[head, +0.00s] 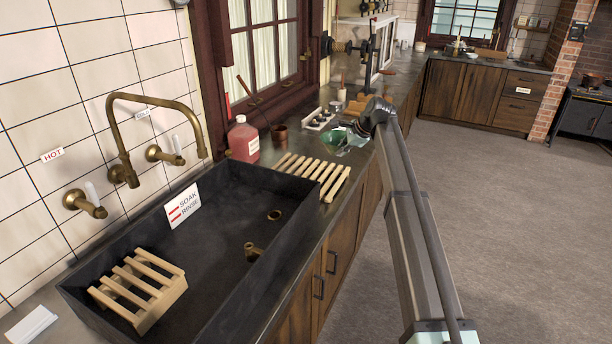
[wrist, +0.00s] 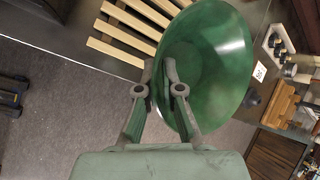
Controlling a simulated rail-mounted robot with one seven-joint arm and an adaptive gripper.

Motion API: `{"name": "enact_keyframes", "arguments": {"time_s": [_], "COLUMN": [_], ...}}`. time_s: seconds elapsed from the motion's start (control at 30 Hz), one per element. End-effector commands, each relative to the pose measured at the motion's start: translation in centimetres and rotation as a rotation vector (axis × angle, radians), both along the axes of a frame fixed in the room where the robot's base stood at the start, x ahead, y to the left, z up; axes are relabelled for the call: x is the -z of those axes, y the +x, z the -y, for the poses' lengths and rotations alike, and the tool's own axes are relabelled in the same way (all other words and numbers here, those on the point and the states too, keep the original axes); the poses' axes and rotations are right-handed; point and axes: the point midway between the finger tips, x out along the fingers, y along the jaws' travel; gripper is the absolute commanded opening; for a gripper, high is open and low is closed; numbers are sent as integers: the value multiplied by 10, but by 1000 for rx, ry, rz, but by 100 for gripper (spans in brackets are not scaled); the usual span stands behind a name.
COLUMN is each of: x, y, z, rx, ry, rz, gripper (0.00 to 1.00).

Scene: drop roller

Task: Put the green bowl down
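The green bowl (wrist: 212,55) fills the upper middle of the wrist view, its open inside facing the camera. My gripper (wrist: 163,72) has one finger on each side of the bowl's near rim and appears shut on it. In the head view a small part of the green bowl (head: 328,139) shows at the counter beyond the wooden slats, beside my gripper (head: 349,139), which partly hides it. I cannot tell whether the bowl's base touches the counter.
A wooden slatted rack (head: 312,172) lies on the counter beside the dark sink (head: 215,235). A red bottle (head: 243,139) and a copper cup (head: 279,135) stand near the window. A small tray of items (head: 319,118) is just behind the bowl. The floor to the right is clear.

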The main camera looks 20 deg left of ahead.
Motion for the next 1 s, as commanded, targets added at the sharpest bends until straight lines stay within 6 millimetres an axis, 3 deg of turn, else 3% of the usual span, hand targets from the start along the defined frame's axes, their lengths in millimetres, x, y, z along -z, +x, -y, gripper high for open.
{"name": "enact_keyframes", "arguments": {"time_s": [0.03, 0.2, 0.3, 0.5, 0.67, 1.0], "x": [-12, -40, -51, -62, -45, 35], "y": [7, 14, 15, 14, 13, 12], "z": [-27, -87, -112, -137, -139, -138], "rx": [21, 103, 138, 176, 182, 180], "ry": [1, 2, 1, 1, -1, -1], "rz": [2, 1, -1, -2, -4, -5], "gripper": [0, 0, 0, 0, 0, 0]}}
